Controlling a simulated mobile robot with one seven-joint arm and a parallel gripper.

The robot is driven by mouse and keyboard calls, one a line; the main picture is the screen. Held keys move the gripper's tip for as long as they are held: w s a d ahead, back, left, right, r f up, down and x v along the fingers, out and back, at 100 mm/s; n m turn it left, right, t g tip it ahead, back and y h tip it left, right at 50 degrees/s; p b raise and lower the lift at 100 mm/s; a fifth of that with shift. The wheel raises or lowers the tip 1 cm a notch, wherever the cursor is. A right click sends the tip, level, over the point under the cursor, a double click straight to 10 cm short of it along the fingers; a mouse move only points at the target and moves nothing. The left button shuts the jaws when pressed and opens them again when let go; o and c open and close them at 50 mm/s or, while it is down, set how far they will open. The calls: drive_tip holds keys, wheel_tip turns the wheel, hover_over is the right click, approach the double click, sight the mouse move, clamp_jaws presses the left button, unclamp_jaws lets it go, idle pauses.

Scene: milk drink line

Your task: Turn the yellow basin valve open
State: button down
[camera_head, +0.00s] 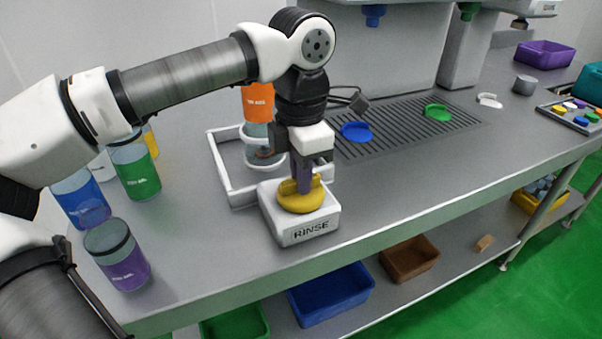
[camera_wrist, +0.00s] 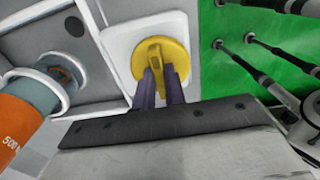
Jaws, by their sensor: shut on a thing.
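The yellow basin valve (camera_head: 301,198) is a round knob with a raised bar handle on top of the white RINSE box (camera_head: 308,229). My gripper (camera_head: 301,180) points down onto it from above. In the wrist view my gripper's two purple fingers (camera_wrist: 163,84) reach to the bar of the yellow valve (camera_wrist: 159,50), one on each side, and are shut on it. The fingers hide part of the bar's near end. The valve sits on the white box top (camera_wrist: 118,45).
A grey-white basin (camera_head: 220,180) stands just behind the RINSE box, with an orange-labelled bottle (camera_head: 258,103) over it. Bottles with green (camera_head: 138,175), blue (camera_head: 80,198) and purple (camera_head: 123,262) labels stand at the left. A drip grate (camera_head: 408,127) lies at the right. The front counter is clear.

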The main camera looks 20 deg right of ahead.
idle(0.3)
drive_tip(key=c, duration=1.5)
unclamp_jaws()
drive_tip(key=shift+o, duration=0.2)
drive_tip(key=shift+r, duration=0.1)
wheel_tip(320, 180, up, 14)
drive_tip(key=shift+p, duration=0.4)
drive_tip(key=shift+f, duration=0.2)
